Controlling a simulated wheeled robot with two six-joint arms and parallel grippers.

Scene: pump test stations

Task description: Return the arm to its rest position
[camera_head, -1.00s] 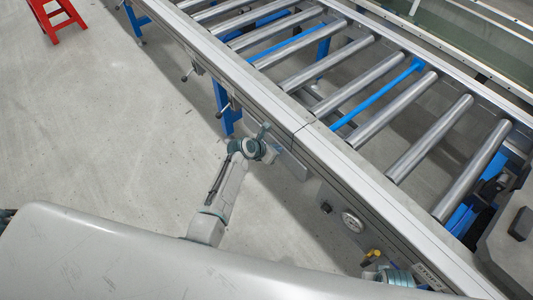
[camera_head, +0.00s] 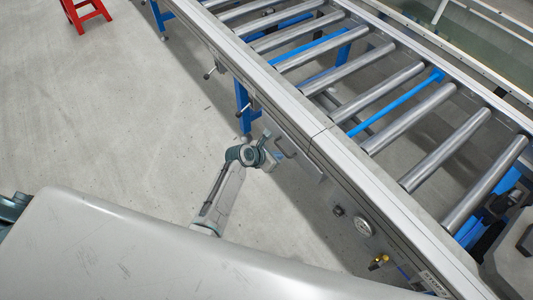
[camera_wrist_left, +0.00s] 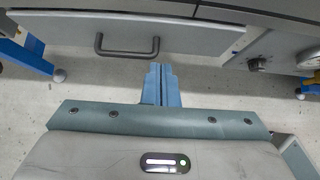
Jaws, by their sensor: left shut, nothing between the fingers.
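My left arm reaches from behind my grey body toward the side of the roller conveyor (camera_head: 318,128) in the head view. Its gripper (camera_head: 267,158) is small there, close to the conveyor's side panel, and its fingers are hard to make out. In the left wrist view the two blue fingers of the gripper (camera_wrist_left: 161,85) are together with nothing between them. They point at a grey drawer front (camera_wrist_left: 180,38), below its dark handle (camera_wrist_left: 127,50); I cannot tell the exact gap. My right gripper is not in view.
The conveyor stands on blue legs (camera_head: 243,105) and has a round gauge (camera_head: 363,227) and a yellow part (camera_head: 379,262) on its side. A red step stool (camera_head: 86,12) stands at the upper left. The floor left of the conveyor is clear.

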